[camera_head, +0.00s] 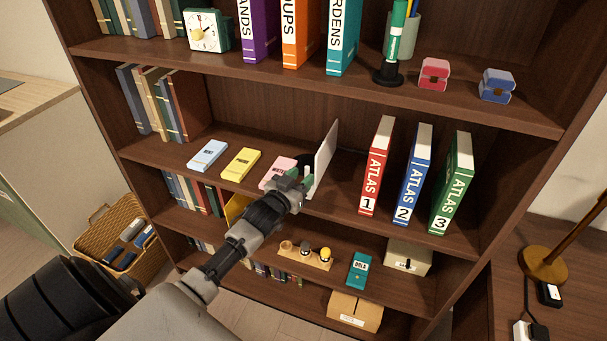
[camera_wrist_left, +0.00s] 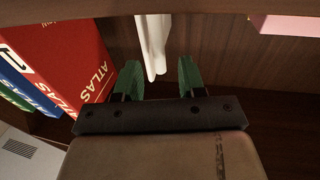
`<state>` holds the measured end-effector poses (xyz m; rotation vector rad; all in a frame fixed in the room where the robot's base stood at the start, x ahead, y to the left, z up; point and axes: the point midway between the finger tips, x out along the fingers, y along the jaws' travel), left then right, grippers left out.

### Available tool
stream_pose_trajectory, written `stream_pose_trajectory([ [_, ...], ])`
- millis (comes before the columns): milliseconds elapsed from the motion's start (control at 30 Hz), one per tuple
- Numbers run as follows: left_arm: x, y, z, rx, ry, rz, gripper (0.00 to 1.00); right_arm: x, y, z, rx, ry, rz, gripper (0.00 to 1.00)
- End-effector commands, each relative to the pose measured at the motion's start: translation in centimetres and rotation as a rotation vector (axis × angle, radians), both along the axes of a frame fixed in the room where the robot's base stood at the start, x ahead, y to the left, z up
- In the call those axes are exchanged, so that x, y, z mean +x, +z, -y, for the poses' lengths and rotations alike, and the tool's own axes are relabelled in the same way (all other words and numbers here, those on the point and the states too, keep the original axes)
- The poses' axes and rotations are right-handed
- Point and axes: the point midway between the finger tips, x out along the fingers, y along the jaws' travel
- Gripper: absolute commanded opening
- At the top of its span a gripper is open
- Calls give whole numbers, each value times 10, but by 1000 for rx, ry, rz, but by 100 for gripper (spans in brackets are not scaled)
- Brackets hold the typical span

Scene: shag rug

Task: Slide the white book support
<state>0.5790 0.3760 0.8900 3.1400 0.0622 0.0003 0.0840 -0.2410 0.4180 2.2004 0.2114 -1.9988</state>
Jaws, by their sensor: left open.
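The white book support (camera_head: 327,152) stands upright as a thin plate on the middle shelf, left of the red atlas (camera_head: 376,167) and apart from it. My left gripper (camera_head: 297,180) is at the front edge of that shelf, at the support's lower left. In the left wrist view its green fingers (camera_wrist_left: 159,78) are open, and the white support (camera_wrist_left: 152,42) shows edge-on in the gap between them, with no clear contact. How deep the support sits between the fingers is hard to tell. My right gripper is not in view.
Blue (camera_head: 413,174) and green (camera_head: 452,184) atlases stand right of the red one. Blue (camera_head: 207,155), yellow (camera_head: 241,164) and pink (camera_head: 277,172) boxes lie left of the support. The shelf is bare between support and red atlas. The upper shelf (camera_head: 300,78) runs above.

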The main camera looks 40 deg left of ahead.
Motion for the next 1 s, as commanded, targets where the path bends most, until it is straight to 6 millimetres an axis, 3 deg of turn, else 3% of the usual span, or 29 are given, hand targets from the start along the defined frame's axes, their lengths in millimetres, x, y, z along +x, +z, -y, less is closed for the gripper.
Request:
stream_pose_trajectory([
  [167,15,0,-1,0,0,0,40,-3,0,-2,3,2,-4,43],
  [467,17,0,0,1,0,-1,40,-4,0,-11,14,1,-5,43],
  [733,17,0,-1,1,0,-1,2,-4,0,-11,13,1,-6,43],
  [1000,17,0,1,0,0,-1,0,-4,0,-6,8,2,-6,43],
])
